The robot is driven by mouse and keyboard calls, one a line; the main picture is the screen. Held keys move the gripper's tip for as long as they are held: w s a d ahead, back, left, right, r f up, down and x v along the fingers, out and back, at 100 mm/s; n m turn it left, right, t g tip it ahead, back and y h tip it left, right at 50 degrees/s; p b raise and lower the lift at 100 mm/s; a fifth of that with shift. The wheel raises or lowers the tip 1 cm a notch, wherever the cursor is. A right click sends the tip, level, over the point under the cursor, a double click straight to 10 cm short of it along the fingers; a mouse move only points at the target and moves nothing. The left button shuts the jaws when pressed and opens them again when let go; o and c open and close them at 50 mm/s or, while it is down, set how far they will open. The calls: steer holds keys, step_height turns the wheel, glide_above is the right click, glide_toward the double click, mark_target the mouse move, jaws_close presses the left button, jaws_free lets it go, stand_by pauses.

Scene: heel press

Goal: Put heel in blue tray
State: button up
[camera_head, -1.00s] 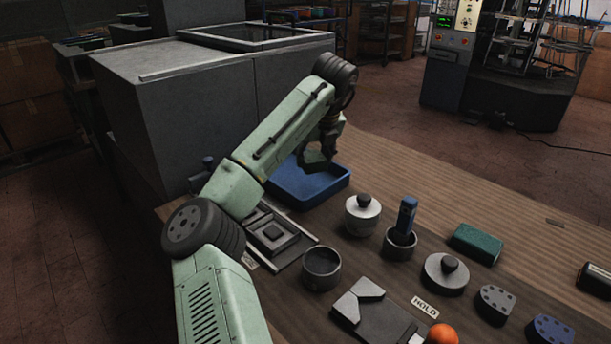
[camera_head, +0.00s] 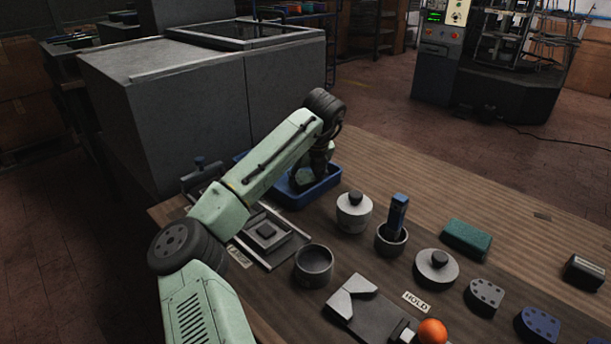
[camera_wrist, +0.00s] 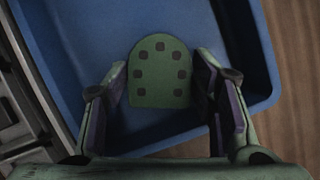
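The heel (camera_wrist: 160,72) is a flat green, round-topped piece with several dark dots, seen in the wrist view. The blue tray (camera_head: 325,190) stands at the table's far left part. It also shows in the wrist view (camera_wrist: 75,25), with its floor behind the heel. My gripper is down inside the tray, inside its walls. Whether the heel touches the tray floor I cannot tell. In the head view my arm largely hides the heel.
A dark fixture plate (camera_head: 268,235) lies beside the tray. A lidded pot (camera_head: 353,213), an open cup (camera_head: 313,265) and a cup with a blue-handled tool (camera_head: 392,238) stand nearby. Grey (camera_head: 484,297) and blue (camera_head: 540,325) heels lie at the right. A large grey cabinet (camera_head: 200,110) stands behind.

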steer(key=o, duration=0.3)
steer(key=shift+o, duration=0.2)
steer(key=b+v, duration=0.1)
steer(key=v, duration=1.1)
steer(key=shift+b, duration=0.3)
